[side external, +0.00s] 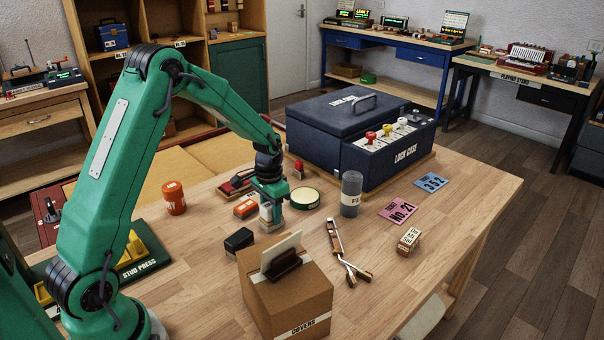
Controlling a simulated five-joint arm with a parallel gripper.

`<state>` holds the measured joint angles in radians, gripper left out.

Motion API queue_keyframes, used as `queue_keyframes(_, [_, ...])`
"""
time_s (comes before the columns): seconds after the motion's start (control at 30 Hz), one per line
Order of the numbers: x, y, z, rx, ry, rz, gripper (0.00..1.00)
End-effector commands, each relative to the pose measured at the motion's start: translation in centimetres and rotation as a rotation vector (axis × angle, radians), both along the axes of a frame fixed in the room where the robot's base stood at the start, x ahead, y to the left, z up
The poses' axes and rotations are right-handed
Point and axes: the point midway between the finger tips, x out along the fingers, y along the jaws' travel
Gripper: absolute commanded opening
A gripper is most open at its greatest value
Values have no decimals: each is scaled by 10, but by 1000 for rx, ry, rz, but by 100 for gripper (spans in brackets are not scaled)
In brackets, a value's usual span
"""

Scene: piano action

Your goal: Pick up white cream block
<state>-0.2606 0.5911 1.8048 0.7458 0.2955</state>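My gripper (270,206) points down at the table's middle, left of the round green-rimmed tin. A small pale, whitish block (265,213) shows at its fingertips, low over the table. The green fingers cover part of this block. I cannot tell from this view whether they are closed on it or only around it. Another small cream block with dark lettering (408,239) lies apart on the right of the table.
A dark lock case (330,125) stands behind the gripper. Around it are a round tin (305,198), an orange block (246,206), a black block (239,240), a grey cylinder (351,194) and a cardboard box (286,300).

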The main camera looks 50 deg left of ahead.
Motion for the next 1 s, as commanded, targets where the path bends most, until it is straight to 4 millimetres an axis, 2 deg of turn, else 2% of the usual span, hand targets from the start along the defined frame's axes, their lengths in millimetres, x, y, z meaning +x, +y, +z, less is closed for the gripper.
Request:
queue_keyframes(0.47, [1,0,8,1,-2,0,12])
queue_keyframes(0.57, [1,0,16,1,-3,0,12])
queue_keyframes(0.77, [1,0,44,2,-5,0,12])
queue_keyframes(1.0, [-11,-42,67,1,-3,-6,12])
